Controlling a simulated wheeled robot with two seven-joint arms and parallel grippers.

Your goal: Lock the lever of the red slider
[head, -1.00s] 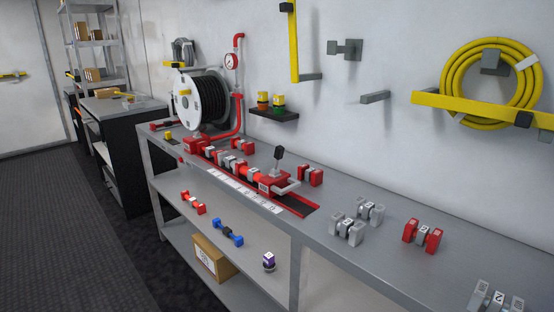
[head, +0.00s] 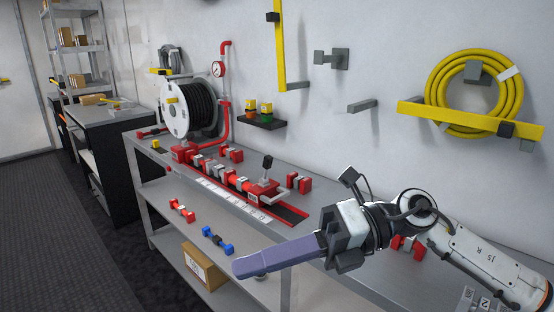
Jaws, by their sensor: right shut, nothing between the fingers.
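The red slider (head: 266,185) sits on a red rail on the metal bench, at the right end of a row of red and grey fittings. Its lever (head: 267,163) stands up from the slider with a black knob on top. A pale handle loop sticks out at the slider's right side. My right gripper (head: 240,269) reaches in from the right, in front of the bench edge. Its purple-grey fingers are shut and empty, pointing left, well apart from the slider and lever. My left gripper is not in view.
A hose reel (head: 190,110) and red pipe with a gauge stand behind the rail. A red fitting (head: 299,183) stands right of the slider. Blue (head: 217,240) and red (head: 181,210) fittings and a cardboard box (head: 203,266) are on the lower shelves. A yellow hose (head: 474,92) hangs on the wall.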

